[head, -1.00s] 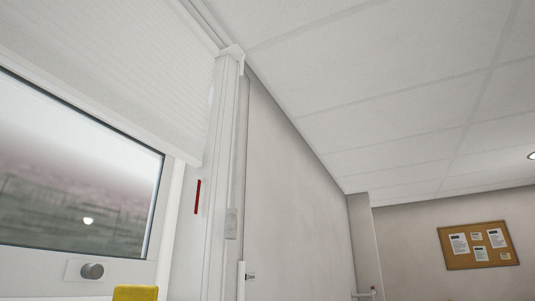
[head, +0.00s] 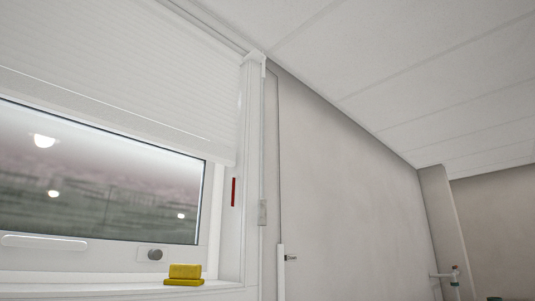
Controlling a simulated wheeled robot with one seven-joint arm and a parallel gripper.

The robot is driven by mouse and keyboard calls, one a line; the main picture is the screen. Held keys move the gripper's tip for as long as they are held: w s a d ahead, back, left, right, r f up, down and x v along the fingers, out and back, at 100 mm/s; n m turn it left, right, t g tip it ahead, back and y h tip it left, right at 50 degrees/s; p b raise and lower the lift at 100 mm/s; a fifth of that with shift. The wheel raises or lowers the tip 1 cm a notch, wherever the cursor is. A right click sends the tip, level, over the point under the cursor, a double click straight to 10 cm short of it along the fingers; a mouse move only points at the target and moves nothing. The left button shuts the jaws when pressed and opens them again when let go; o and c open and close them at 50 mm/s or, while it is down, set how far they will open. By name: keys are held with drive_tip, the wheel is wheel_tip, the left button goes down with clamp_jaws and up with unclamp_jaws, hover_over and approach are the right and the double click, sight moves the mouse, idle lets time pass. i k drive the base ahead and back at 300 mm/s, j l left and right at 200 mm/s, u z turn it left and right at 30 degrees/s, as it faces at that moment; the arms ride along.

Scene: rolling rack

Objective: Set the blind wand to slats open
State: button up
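A white pleated blind (head: 110,75) covers the upper part of the window at the left. Its top rail ends at a white bracket (head: 254,57) near the ceiling. A thin pale vertical line runs down from this bracket to a small grey piece (head: 262,212) on the wall right of the window. I cannot tell whether this is the blind wand, nor how it is set. A short red strip (head: 233,192) stands upright on the window's right side frame. My gripper is not in view.
Yellow blocks (head: 185,275) lie on the white sill (head: 90,293) below a round grey knob (head: 155,254). The dark lower pane (head: 100,170) is uncovered.

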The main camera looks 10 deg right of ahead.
sight(262, 202)
drive_tip(key=i+l+u, duration=0.1)
drive_tip(key=l, duration=0.2)
drive_tip(key=i+l, duration=0.2)
drive_tip(key=l, duration=0.15)
drive_tip(key=i+l+u, duration=0.15)
drive_tip(key=l, duration=0.15)
drive_tip(key=i+l, duration=0.1)
drive_tip(key=l, duration=0.25)
drive_tip(key=u, duration=0.05)
